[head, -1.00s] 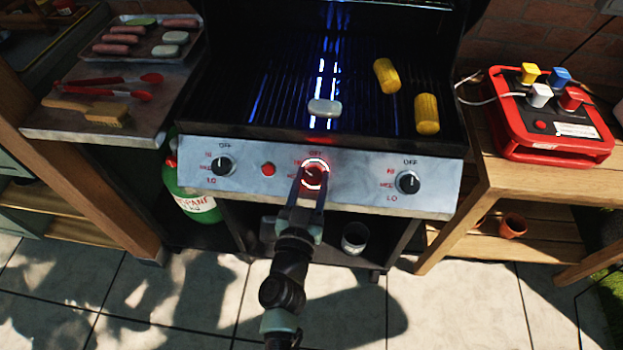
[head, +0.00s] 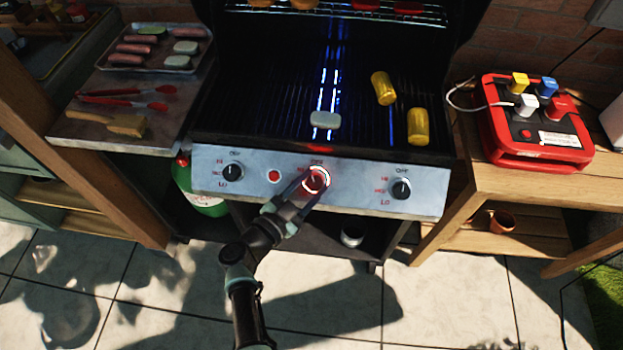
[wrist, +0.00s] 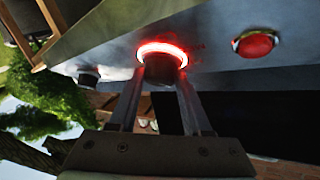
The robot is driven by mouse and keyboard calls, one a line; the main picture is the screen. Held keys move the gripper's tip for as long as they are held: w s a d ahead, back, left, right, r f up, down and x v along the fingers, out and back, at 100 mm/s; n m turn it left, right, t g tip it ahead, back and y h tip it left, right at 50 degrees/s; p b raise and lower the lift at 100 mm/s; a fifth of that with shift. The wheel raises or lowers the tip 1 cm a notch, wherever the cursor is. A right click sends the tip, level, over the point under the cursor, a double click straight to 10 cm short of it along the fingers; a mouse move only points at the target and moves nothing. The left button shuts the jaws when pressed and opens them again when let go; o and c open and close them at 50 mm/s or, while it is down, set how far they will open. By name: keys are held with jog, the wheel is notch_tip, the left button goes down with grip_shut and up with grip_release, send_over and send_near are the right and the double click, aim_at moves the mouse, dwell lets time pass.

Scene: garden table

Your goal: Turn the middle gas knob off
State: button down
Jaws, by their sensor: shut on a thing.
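The middle gas knob (head: 316,180) is on the grill's silver front panel (head: 345,193), with a lit red ring around it. In the wrist view the knob (wrist: 161,68) is dark and sits between my two fingers. My gripper (head: 311,184) is shut on it. The knob's pointer is hidden or too small to read. The left knob (head: 232,171) and the right knob (head: 401,189) stand free, their white marks pointing up toward OFF. Blue flame glows under the grate (head: 355,118) behind the middle knob.
A red button (head: 274,176) is left of the middle knob. A pale piece of food (head: 325,120) and two corn pieces lie on the grate. A side shelf (head: 85,135) with tongs and a brush is at left. A red power box (head: 545,137) stands on the wooden table at right.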

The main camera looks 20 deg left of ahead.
jog(key=m+g+h, duration=0.1)
jog(key=m, duration=0.1)
jog(key=m+g+h, duration=0.2)
jog(key=m, duration=0.1)
jog(key=shift+a+r+m+p, duration=0.1)
jog(key=shift+a+m+p, duration=0.05)
jog(key=shift+m+p, duration=0.15)
dwell(0.4)
jog(key=shift+c, duration=1.8)
grip_release()
jog(key=shift+w, duration=0.1)
jog(key=p+v, duration=0.1)
jog(key=v, duration=1.2)
jog(key=shift+w+a+r, duration=0.1)
jog(key=shift+w+r, duration=0.05)
